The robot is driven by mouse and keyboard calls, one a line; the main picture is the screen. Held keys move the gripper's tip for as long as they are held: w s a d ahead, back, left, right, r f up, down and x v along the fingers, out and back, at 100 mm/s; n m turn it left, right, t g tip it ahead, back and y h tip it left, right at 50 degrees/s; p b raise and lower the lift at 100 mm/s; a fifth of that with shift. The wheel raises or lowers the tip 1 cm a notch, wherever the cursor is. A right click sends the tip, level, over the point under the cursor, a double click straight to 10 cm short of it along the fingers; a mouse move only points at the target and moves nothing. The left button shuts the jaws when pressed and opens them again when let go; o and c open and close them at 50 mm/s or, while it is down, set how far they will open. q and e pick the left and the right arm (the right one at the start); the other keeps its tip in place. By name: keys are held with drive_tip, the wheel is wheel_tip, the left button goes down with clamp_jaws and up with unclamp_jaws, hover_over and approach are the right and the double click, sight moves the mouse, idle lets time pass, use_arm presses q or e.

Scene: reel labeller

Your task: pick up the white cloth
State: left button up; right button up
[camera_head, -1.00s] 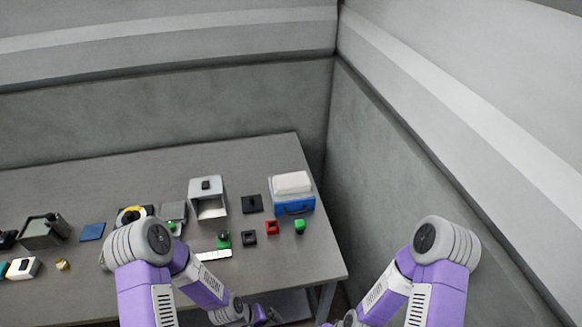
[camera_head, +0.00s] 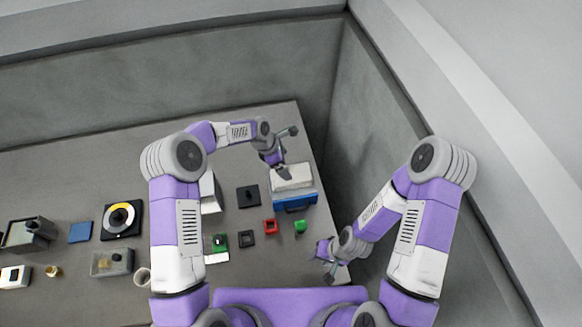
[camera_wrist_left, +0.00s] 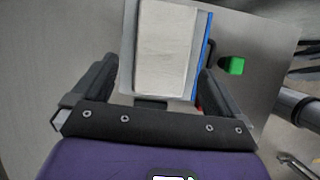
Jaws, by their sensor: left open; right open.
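In the left wrist view the cloth (camera_wrist_left: 161,50) lies straight ahead, between the fingers. My left gripper (camera_head: 284,173) is open above the cloth's left part and hides some of it. Its spread fingers also show in the left wrist view (camera_wrist_left: 155,85). I cannot tell whether they touch the cloth. My right gripper (camera_head: 322,252) is open and empty near the table's front right corner.
A green block (camera_head: 300,227), a red holder (camera_head: 270,227), a black holder (camera_head: 246,239) and a black plate (camera_head: 248,196) stand near the blue box. A wall rises close to the table's right edge. A round yellow and black reel (camera_head: 121,219) lies further left.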

sight(303, 177)
use_arm(q)
drive_tip(key=b+x, duration=0.1)
drive_tip(key=x, duration=0.3)
drive_tip(key=s+b+x, duration=0.1)
drive_tip(key=x, duration=0.1)
drive_tip(key=shift+a+f+b, duration=0.15)
drive_tip(key=shift+a+b, duration=0.2)
use_arm(e)
drive_tip(key=f, duration=0.3)
drive_tip(key=shift+s, duration=0.25)
use_arm(q)
drive_tip(key=shift+w+d+f, duration=0.15)
drive_tip(key=shift+d+f, duration=0.05)
drive_tip(key=shift+f, duration=0.3)
use_arm(e)
drive_tip(key=shift+f, duration=0.25)
use_arm(q)
drive_tip(key=shift+r, duration=0.1)
drive_tip(key=c, duration=0.7)
